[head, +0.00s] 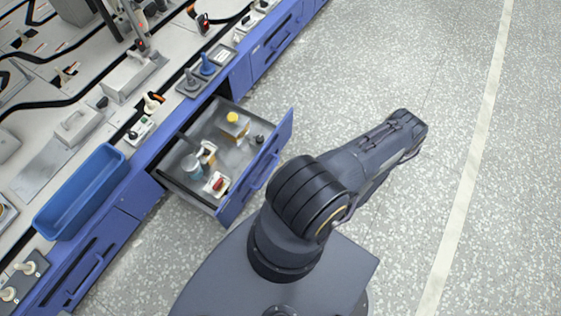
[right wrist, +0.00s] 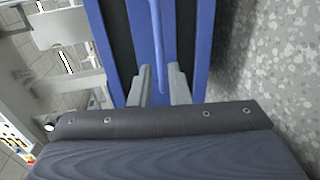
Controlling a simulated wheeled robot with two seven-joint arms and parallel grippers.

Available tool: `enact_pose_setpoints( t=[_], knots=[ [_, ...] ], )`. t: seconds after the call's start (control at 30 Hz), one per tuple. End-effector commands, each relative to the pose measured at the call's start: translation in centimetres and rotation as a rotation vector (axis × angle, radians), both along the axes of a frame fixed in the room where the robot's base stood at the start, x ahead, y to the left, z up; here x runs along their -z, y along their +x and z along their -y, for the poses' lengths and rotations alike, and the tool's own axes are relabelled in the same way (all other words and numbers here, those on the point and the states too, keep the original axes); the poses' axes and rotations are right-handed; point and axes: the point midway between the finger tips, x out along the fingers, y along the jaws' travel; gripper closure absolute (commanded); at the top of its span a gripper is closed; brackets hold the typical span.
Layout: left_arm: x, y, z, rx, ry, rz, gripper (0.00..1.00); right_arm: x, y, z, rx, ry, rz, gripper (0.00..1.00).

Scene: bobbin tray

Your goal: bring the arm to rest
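A blue-fronted drawer (head: 228,207) stands pulled out of the bench in the head view. Inside it are a yellow-topped item (head: 233,118), a pale cylinder (head: 192,166), a red-and-white item (head: 216,184) and a small dark item (head: 259,140). My right gripper (right wrist: 160,76) shows in the right wrist view with its two grey fingers apart. A blue bar handle (right wrist: 158,45) runs between and beyond the fingertips, with gaps beside it; I cannot tell how deep it sits. In the head view one arm of mine reaches up and right; its gripper is hidden. My left gripper is not seen.
A blue bin (head: 82,190) sits at the bench's front edge. Blue and grey bobbin-like pieces (head: 207,66) stand on a small tray near the drawer. Black cables and fixtures cover the bench (head: 45,140). The speckled floor (head: 400,60) to the right is clear.

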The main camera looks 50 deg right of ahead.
Motion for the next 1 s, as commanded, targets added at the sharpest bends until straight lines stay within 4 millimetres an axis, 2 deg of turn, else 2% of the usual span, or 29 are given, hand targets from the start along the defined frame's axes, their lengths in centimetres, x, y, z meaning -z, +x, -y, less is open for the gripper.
enact_pose_setpoints(
  t=[0.57,0.67,0.77,0.87,1.0],
  knots=[
    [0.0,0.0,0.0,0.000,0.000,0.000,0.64,0.0,-0.1,0.0,-0.001,-0.001,0.000,0.84],
    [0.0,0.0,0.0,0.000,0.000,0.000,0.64,-0.7,0.4,0.4,-0.044,-0.034,0.007,0.84],
    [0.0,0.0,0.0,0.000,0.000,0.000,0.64,-3.1,2.0,1.1,-0.181,-0.141,0.033,0.84],
    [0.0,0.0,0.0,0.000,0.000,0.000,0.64,-7.2,4.6,1.6,-0.411,-0.327,0.092,0.84],
    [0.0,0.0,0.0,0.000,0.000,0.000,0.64,-14.1,8.3,0.7,-0.770,-0.640,0.225,0.84]
  ],
)
